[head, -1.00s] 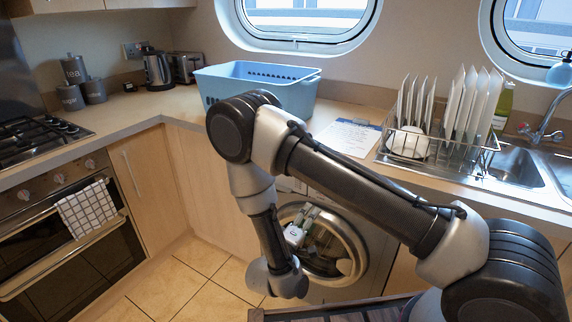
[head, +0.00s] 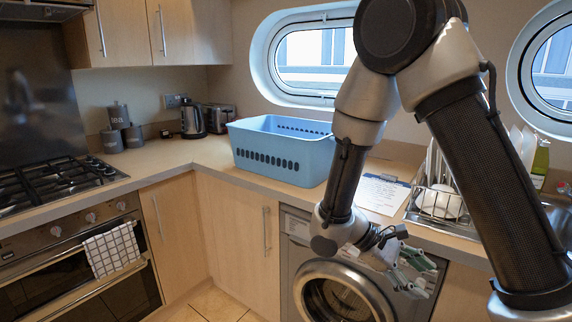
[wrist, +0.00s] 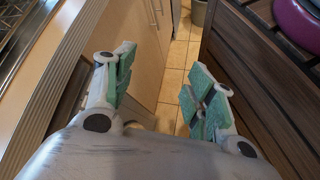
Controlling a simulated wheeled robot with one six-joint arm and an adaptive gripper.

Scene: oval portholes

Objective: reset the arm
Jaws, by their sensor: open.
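My gripper (head: 412,270) hangs in front of the washing machine (head: 291,226), near its upper right part, below the counter edge. In the wrist view my gripper (wrist: 160,92) shows its two green-padded fingers spread apart, with nothing between them. My arm rises from the lower right and bends at the top of the head view, hiding part of the dish rack and the wall.
A blue basket (head: 281,156) stands on the counter (head: 188,152). A paper sheet (head: 380,194) and a dish rack (head: 440,217) lie to its right. In the wrist view, dark slatted wood (wrist: 255,75) is close on the right; tiled floor (wrist: 176,68) shows between.

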